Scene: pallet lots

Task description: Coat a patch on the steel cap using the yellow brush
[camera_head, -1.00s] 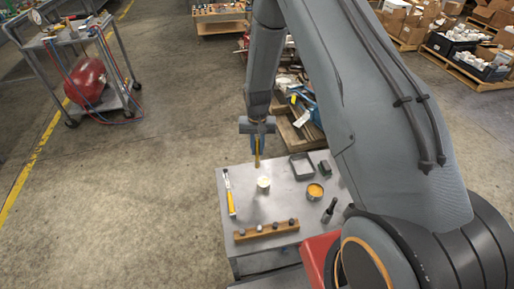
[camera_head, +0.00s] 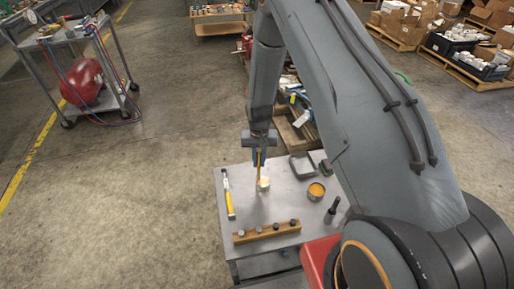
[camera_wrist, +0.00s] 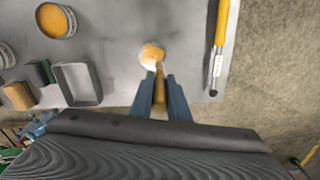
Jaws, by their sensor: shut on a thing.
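My gripper (camera_head: 260,148) is shut on the yellow brush (camera_head: 259,163), which points down. In the wrist view my gripper (camera_wrist: 160,82) shows two blue fingers on either side of the brush (camera_wrist: 160,95). The steel cap (camera_head: 263,187) stands on the grey table, right under the brush. The brush's tip is at the cap's top; exact contact is hard to tell. In the wrist view the cap (camera_wrist: 147,61) is pale with an orange-yellow area on its top. A pot of orange-yellow paint (camera_head: 316,191) stands to the right of the cap; it also shows in the wrist view (camera_wrist: 56,20).
On the grey table (camera_head: 285,205) lie a yellow-handled tool (camera_head: 229,200) at left, a wooden rack (camera_head: 266,232) with several plugs in front, a dark brush-like tool (camera_head: 331,210) at right, and a grey tray (camera_head: 301,167) behind. A cart (camera_head: 85,60) stands far off.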

